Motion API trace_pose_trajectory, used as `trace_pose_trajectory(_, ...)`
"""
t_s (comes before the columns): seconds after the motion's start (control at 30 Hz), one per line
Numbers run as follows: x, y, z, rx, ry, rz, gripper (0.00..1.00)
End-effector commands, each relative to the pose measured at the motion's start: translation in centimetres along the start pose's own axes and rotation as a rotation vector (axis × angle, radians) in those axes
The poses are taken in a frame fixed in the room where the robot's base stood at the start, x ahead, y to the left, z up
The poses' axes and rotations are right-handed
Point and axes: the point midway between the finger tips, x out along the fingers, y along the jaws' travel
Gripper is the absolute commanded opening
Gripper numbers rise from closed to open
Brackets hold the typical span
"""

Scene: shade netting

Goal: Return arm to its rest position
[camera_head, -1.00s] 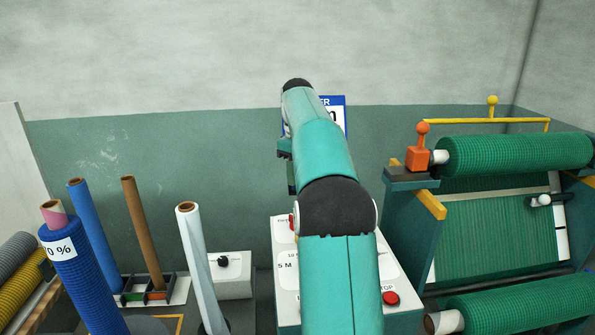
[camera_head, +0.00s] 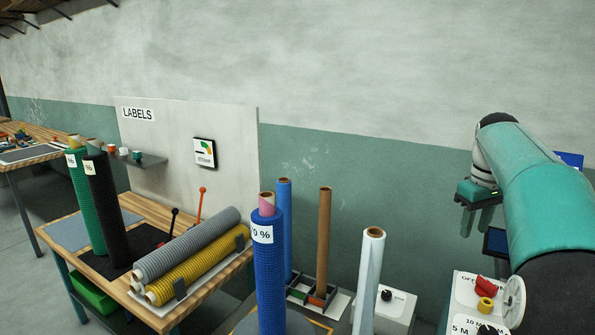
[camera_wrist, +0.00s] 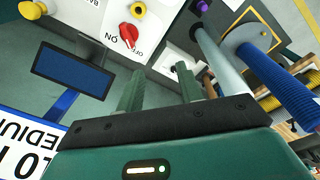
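My teal arm stands along the right edge of the head view, bent at a dark joint, with its far end turned down. My gripper (camera_head: 476,220) hangs from that end in front of the green wall band, above the white control box (camera_head: 468,300). In the wrist view the two green fingers of my gripper (camera_wrist: 158,88) stand apart with nothing between them. Past them is the red switch (camera_wrist: 128,36) on the control box; it also shows in the head view (camera_head: 485,286).
A blue mesh roll (camera_head: 268,275), a brown tube (camera_head: 323,240) and a white roll (camera_head: 368,285) stand upright left of the arm. A wooden table (camera_head: 150,212) with grey and yellow rolls is farther left. A dark screen (camera_wrist: 72,68) is close to my gripper.

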Motion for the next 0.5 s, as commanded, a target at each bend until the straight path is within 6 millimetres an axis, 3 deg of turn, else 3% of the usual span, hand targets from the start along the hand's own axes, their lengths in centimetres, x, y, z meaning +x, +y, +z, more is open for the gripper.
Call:
trace_pose_trajectory(0.03,-0.9,-2.5,0.3,0.0,0.018,0.013,0.36)
trace_pose_trajectory(0.23,-2.2,-10.6,2.2,0.035,0.095,0.052,0.36)
trace_pose_trajectory(0.5,-1.3,-20.4,7.4,0.084,0.214,0.066,0.36)
